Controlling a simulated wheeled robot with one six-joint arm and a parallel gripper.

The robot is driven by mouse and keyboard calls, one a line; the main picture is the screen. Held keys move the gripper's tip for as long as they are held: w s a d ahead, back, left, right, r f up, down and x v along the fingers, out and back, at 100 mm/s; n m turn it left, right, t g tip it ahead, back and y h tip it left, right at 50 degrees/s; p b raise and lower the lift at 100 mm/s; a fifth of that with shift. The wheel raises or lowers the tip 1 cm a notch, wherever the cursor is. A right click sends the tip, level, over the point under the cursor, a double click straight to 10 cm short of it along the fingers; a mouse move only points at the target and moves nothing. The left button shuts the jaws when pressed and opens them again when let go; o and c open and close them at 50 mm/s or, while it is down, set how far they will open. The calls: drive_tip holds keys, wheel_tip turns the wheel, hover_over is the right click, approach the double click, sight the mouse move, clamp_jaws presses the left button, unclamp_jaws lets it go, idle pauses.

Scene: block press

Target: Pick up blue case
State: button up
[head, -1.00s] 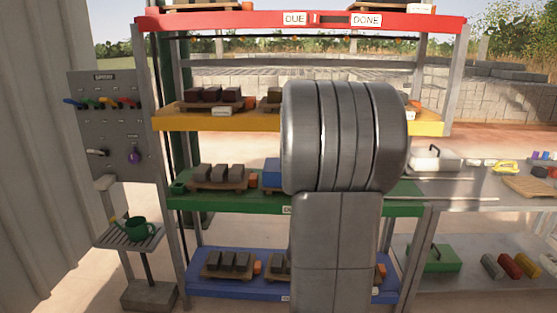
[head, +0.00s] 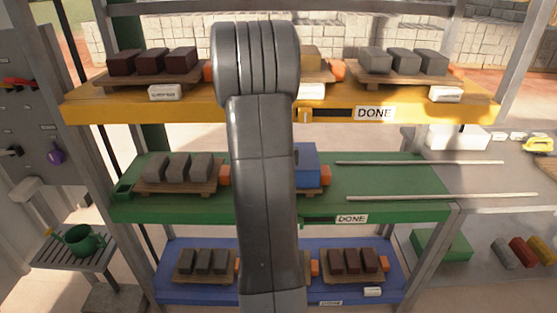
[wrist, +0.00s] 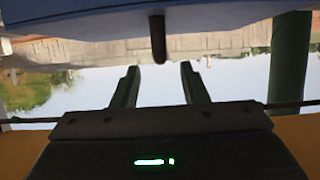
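The blue case (head: 308,158) sits on the green middle shelf (head: 385,180). My arm hides its left part in the head view. In the wrist view, which looks upside down, a broad blue surface (wrist: 75,25), seemingly the case's top, fills the upper edge. A dark upright stub (wrist: 158,40), probably its handle, stands out from it in line with the gap between my fingers. My gripper (wrist: 160,85) is open and empty, with its two fingers apart. The stub appears beyond the fingertips, not between them. The head view hides my gripper behind my arm.
The yellow shelf (head: 395,108) with block pallets hangs above the green one. A pallet of grey blocks (head: 180,170) is left of my arm. Two metal rails (head: 420,162) run rightward to a side table. The blue shelf (head: 200,292) is below.

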drive_tip(key=shift+w+a, duration=0.1)
drive_tip(key=shift+w, duration=0.75)
drive_tip(key=shift+p+x, duration=0.4)
drive_tip(key=shift+x, duration=1.85)
drive_tip(key=shift+c, duration=0.4)
clamp_jaws()
